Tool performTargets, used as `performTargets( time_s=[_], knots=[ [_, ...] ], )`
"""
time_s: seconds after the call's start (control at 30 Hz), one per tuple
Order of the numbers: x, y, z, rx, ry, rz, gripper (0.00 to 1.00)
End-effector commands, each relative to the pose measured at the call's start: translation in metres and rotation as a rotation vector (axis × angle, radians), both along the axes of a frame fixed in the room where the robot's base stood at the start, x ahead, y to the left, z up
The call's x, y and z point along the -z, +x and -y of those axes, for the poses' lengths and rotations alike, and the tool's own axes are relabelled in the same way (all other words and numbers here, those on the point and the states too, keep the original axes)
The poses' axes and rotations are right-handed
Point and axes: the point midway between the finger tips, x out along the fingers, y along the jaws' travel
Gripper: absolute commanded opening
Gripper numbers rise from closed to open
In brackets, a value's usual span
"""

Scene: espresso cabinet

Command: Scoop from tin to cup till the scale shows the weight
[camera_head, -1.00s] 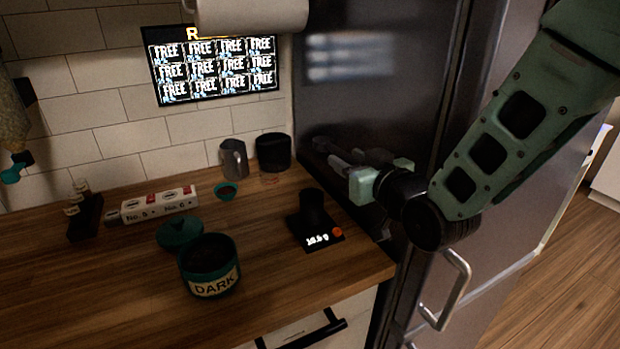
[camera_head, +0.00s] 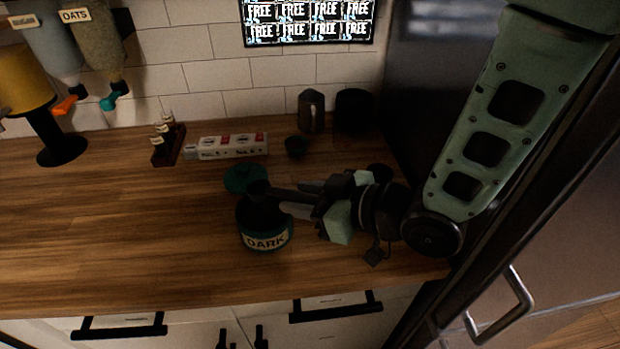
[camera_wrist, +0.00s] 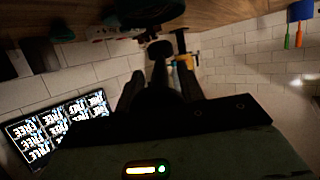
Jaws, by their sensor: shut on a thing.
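The round teal tin (camera_head: 266,241) labelled DARK stands on the wooden counter. A dark scoop (camera_head: 285,194) reaches left from my gripper (camera_head: 312,198), its bowl at the tin's mouth. Whether the bowl touches the contents is not clear. The scoop also shows in the wrist view (camera_wrist: 159,52), between the two fingers (camera_wrist: 160,85), and the tin's dark shape (camera_wrist: 146,12) is at the top. My gripper is shut on the scoop. The dark cup (camera_head: 380,170) shows only a little behind my wrist. The scale and its reading are mostly or wholly hidden by my arm.
The teal lid (camera_head: 243,177) lies behind the tin. A white labelled block (camera_head: 228,147), a small dark bowl (camera_head: 296,147), a metal jug (camera_head: 311,111) and a dark canister (camera_head: 354,112) stand near the wall.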

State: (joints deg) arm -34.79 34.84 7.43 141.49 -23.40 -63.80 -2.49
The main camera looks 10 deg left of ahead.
Motion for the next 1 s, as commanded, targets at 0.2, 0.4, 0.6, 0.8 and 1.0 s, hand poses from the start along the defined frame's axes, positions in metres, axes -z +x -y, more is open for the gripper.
performTargets(
  time_s=[0.2,0.4,0.6,0.8,1.0],
  knots=[
    [0.005,0.002,-0.005,0.001,-0.057,-0.026,0.15],
    [0.013,0.005,-0.009,0.002,-0.116,-0.053,0.15],
    [0.022,0.007,-0.014,0.002,-0.176,-0.081,0.15],
    [0.040,0.009,-0.017,0.004,-0.210,-0.097,0.15],
    [0.051,0.011,-0.021,0.003,-0.210,-0.096,0.15]
  ],
)
